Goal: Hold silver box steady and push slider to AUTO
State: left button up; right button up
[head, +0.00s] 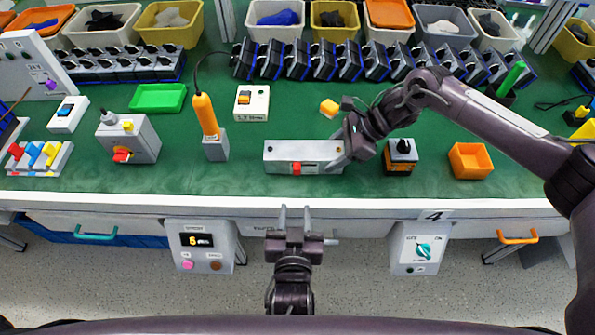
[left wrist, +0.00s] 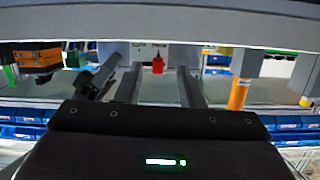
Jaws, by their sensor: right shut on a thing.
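The silver box (head: 275,152) lies near the front edge of the green bench, with a red slider (head: 297,168) on its front side. My right gripper (head: 340,150) is shut on the box's right end. My left gripper (head: 295,212) is open and empty in front of the bench edge, its fingers pointing toward the box and apart from it. In the left wrist view, the red slider (left wrist: 157,65) shows between the two separated fingers of the left gripper (left wrist: 160,85), beyond them. The slider's position labels are not legible.
An orange-handled tool (head: 205,115) stands left of the box, and a black-knobbed switch (head: 401,155) stands right. Two grey control boxes (head: 203,245) (head: 420,247) hang below the front edge. Bench space just left of the silver box is clear.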

aim_at(297, 173)
pick_arm(q)
jog(key=shift+n+t, duration=0.3)
jog(key=shift+n, duration=0.1)
jog(key=shift+w+d+r, duration=0.1)
jog(key=shift+w+r, duration=0.15)
jog(key=shift+w, duration=1.1)
jog(key=shift+w+r, duration=0.2)
jog(key=shift+w, duration=1.15)
jog(key=shift+w+d+r, duration=0.1)
jog(key=shift+w+r, duration=0.15)
jog(key=shift+w, duration=1.1)
grip_shut()
